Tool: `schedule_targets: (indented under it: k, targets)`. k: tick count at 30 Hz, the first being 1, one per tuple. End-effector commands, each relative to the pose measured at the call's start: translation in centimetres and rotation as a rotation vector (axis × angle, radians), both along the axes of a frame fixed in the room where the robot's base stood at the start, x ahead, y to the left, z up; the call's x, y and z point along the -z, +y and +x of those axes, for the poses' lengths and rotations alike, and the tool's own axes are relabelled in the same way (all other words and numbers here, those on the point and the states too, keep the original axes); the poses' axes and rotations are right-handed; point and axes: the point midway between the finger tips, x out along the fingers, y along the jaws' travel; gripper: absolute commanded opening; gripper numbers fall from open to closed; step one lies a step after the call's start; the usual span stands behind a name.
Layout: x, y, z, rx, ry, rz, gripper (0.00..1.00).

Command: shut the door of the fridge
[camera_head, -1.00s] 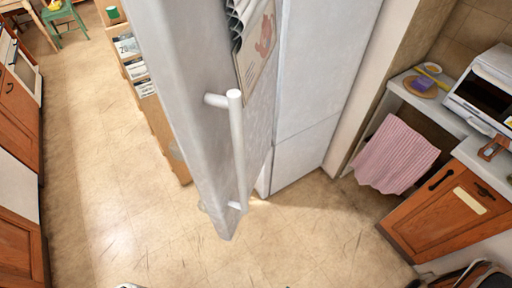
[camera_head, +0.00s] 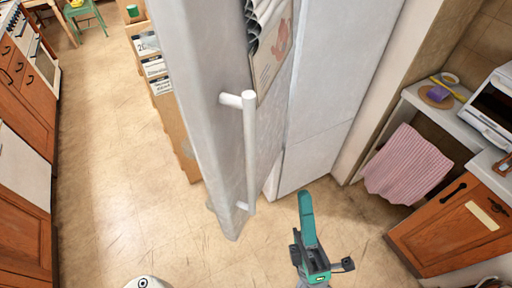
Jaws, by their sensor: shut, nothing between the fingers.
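The fridge door (camera_head: 195,90) stands open as a tall pale grey leaf in the middle-left of the head view, swung out into the room. Its white bar handle (camera_head: 250,150) stands off the leaf near its lower end. The pale fridge body (camera_head: 335,75) is behind and to the right of the door. My gripper (camera_head: 306,205) is teal and black, low in the picture, over the floor to the right of the handle. It looks shut and empty, and appears apart from the door. The fridge's inside is hidden.
A counter (camera_head: 430,103) with a pink cloth (camera_head: 405,165) and wooden cabinet (camera_head: 455,225) is on the right. A shelf (camera_head: 165,110) stands left of the door. Wooden cabinets (camera_head: 25,190) line the far left.

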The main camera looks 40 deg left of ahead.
Motion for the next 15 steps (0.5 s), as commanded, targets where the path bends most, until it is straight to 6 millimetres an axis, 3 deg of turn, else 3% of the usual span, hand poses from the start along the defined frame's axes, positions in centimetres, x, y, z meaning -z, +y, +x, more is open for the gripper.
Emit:
schedule_targets:
  k: [6, 15]
  targets:
    - [-1.9, 2.7, 1.2, 0.021, -0.350, -0.258, 0.00]
    - [-1.7, 4.6, 4.1, 0.031, -0.789, -0.632, 0.00]
